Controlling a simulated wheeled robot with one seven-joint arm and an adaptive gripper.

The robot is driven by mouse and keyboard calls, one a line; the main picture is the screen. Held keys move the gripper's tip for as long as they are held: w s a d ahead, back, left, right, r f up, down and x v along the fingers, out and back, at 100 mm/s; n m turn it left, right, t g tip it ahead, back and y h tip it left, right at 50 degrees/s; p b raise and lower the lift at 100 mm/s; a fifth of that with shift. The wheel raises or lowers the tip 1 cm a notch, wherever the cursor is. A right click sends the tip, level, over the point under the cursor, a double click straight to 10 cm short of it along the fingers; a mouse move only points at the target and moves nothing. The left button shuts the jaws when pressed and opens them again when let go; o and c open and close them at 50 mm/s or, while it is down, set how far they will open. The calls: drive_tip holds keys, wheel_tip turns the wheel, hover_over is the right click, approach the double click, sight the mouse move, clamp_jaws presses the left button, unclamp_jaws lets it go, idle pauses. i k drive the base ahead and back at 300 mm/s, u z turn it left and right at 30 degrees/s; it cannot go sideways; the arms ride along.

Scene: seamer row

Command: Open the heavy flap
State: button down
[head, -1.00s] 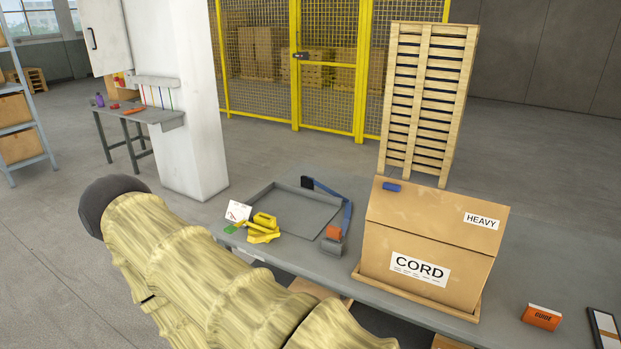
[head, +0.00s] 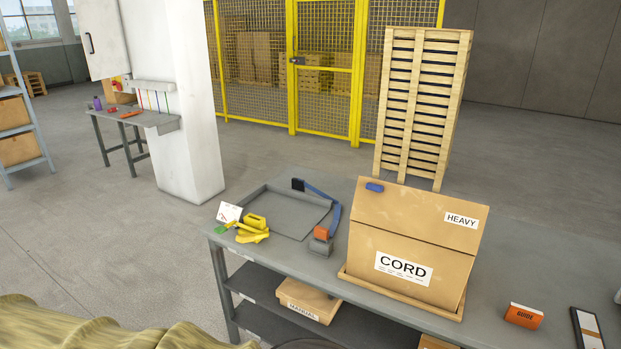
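The heavy flap (head: 415,213) is the sloped upper panel of a cardboard bin, with a white label reading HEAVY; it lies closed. A small blue piece (head: 374,187) sits at its upper left edge. The bin's front (head: 404,252) carries a label reading CORD, and the bin stands in a shallow wooden tray on the grey bench. My gripper is not in view. Only part of my arm, in a tan sleeve, shows at the lower left, well apart from the bin.
A flat grey tray (head: 284,214), yellow tools (head: 252,229) and an orange-and-grey tool with a blue strap (head: 321,238) lie left of the bin. A box marked MANUAL (head: 306,301) sits on the shelf below. Pallets (head: 422,105) stand behind.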

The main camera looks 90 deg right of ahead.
sight(457, 224)
drive_tip(key=u, duration=0.05)
drive_tip(key=k, duration=1.95)
drive_tip(key=z, duration=1.55)
